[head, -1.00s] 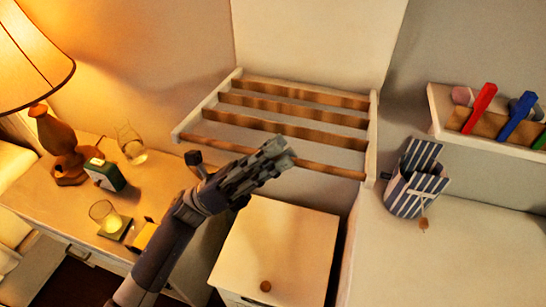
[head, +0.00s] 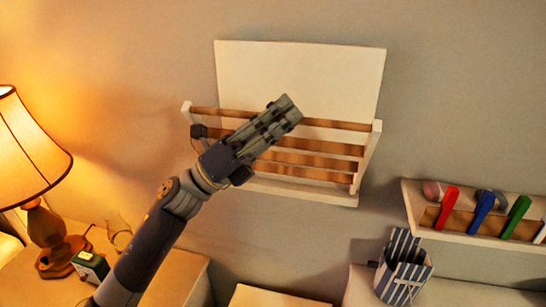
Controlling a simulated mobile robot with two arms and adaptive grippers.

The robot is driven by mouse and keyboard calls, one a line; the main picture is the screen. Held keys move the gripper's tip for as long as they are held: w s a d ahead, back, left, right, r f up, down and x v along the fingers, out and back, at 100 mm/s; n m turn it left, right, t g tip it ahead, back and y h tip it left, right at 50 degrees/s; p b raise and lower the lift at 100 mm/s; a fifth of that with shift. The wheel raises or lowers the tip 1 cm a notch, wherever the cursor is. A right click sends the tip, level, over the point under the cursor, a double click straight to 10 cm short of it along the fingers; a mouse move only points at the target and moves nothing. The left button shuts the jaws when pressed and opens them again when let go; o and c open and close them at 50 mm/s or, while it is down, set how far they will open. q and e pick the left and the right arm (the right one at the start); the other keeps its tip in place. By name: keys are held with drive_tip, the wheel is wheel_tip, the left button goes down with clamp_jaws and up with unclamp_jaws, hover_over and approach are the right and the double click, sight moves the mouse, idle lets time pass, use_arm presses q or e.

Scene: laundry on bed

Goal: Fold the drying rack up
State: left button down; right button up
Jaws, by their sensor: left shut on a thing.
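The drying rack (head: 345,125) is mounted on the wall, with a white back panel (head: 300,72) and a frame of several wooden bars between white side arms. The frame is tilted up, its front bar raised in front of the lower part of the panel; it is not flat against the panel. My left gripper (head: 284,112) reaches up from the lower left and is shut on the front bar, near its middle. The gripper and forearm hide part of the bars. My right gripper is not in view.
A lit lamp (head: 30,150), a glass (head: 118,232) and a green clock (head: 90,266) stand at left. At right is a wall shelf (head: 408,210) with colored items, above a striped container (head: 402,275). A white cabinet top (head: 275,297) is below. The wall beside the rack is clear.

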use_arm(q)
drive_tip(key=w+d+r+n+t+y+p, duration=0.1)
drive_tip(key=w+r+n, duration=0.1)
drive_tip(key=w, duration=0.3)
drive_tip(key=w+d+r+n+t+y+p, duration=0.1)
drive_tip(key=w+d+n, duration=0.1)
drive_tip(key=w, duration=0.4)
drive_tip(key=shift+d+r+n+t+y+p, duration=0.25)
drive_tip(key=shift+r+n+t+y+p, duration=0.05)
drive_tip(key=shift+r+t+p, duration=0.1)
